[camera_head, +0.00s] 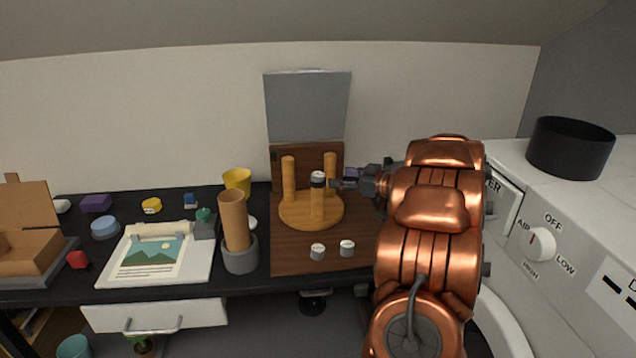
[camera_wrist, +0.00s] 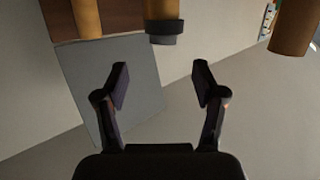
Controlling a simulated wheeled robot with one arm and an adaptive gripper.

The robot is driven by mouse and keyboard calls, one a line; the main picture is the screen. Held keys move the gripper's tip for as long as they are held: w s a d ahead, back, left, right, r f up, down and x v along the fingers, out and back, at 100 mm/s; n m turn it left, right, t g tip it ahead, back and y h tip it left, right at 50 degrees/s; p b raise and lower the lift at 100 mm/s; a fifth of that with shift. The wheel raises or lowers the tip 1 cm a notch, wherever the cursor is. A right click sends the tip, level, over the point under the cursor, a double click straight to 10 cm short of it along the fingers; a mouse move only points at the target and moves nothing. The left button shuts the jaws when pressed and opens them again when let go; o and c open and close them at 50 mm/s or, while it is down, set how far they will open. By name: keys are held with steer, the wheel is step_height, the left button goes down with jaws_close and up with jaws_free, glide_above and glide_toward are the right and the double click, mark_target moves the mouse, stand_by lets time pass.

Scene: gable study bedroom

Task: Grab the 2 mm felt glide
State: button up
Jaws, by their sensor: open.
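An upturned round wooden stool (camera_head: 312,212) with three legs stands on a brown board. A small grey cap with a pale top (camera_head: 317,177), like a glide, sits on its front leg; the wrist view shows a dark grey cap (camera_wrist: 163,39) on a leg end. Two similar pale-topped glides, a left one (camera_head: 317,252) and a right one (camera_head: 347,248), lie on the board in front. I cannot read which is 2 mm. My gripper (camera_head: 340,184) is just right of the capped leg. In the wrist view its open fingers (camera_wrist: 161,68) are empty, the cap just beyond their tips.
A tan tube in a grey cup (camera_head: 240,254) and a yellow cup (camera_head: 237,180) stand left of the board. A picture sheet (camera_head: 147,258) and an open box (camera_head: 30,253) are farther left. A grey panel (camera_head: 307,105) rises behind. A white appliance (camera_head: 545,215) is at right.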

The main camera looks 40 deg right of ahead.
mark_target(320, 175)
steer(key=shift+y, duration=0.4)
steer(key=shift+p+x, duration=0.55)
steer(key=shift+x, duration=2.95)
steer(key=shift+f, duration=0.1)
steer(key=c, duration=1.1)
steer(key=shift+o, duration=0.2)
